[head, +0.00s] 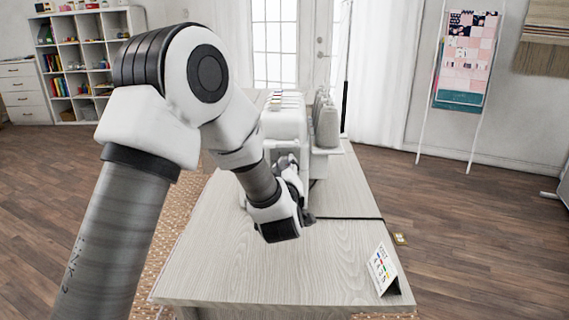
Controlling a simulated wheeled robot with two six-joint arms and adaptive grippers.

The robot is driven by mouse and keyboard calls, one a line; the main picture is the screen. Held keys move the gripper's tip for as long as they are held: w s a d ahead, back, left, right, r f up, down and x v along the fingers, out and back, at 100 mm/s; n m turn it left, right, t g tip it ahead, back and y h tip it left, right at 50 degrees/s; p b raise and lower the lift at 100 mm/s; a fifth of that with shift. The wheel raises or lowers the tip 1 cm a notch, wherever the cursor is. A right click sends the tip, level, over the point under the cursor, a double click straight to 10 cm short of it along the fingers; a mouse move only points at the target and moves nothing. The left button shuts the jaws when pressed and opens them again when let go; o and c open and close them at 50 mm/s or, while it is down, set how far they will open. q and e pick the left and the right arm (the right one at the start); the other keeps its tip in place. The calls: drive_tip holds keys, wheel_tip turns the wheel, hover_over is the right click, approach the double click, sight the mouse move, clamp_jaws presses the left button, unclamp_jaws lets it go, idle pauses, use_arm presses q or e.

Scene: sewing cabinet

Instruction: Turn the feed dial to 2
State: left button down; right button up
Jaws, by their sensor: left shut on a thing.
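My left arm reaches in from the left over the table. My left gripper (288,168) is at the near end of the machine, shut on what seems to be the feed dial. The dial itself, its numbers and its setting are hidden behind the gripper and wrist. My right gripper is out of view.
A small tent card (383,268) with coloured marks stands at the table's near right corner. A small brass-coloured thing (400,239) is by the right edge. The near part of the tabletop is otherwise clear. Shelves (85,55) and a quilt rack (466,60) stand far off.

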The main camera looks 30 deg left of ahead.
use_arm(q)
drive_tip(key=shift+f+m, duration=0.1)
drive_tip(key=shift+m, duration=0.3)
drive_tip(key=c, duration=0.8)
unclamp_jaws()
drive_tip(key=shift+o, duration=0.2)
drive_tip(key=v, duration=1.2)
